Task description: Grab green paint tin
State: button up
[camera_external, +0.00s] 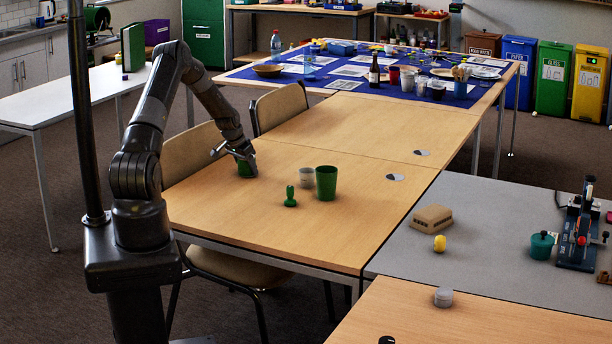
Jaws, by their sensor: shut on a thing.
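A small green tin (245,170) stands at the left end of the wooden table, under my gripper (243,160). My gripper is shut on it from above, and its fingers hide the upper part of the tin. I cannot tell whether the tin is lifted or still touches the table. No label shows on it at this size.
On the same wooden table (350,130), a green cup (326,183), a grey cup (307,178) and a green stamp-like object (290,197) stand right of my gripper. Chairs (277,107) line the far-left edge. The table's middle is clear.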

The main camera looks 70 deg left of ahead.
jog(key=c, duration=0.5)
jog(key=shift+r, duration=0.1)
jog(key=shift+c, duration=0.2)
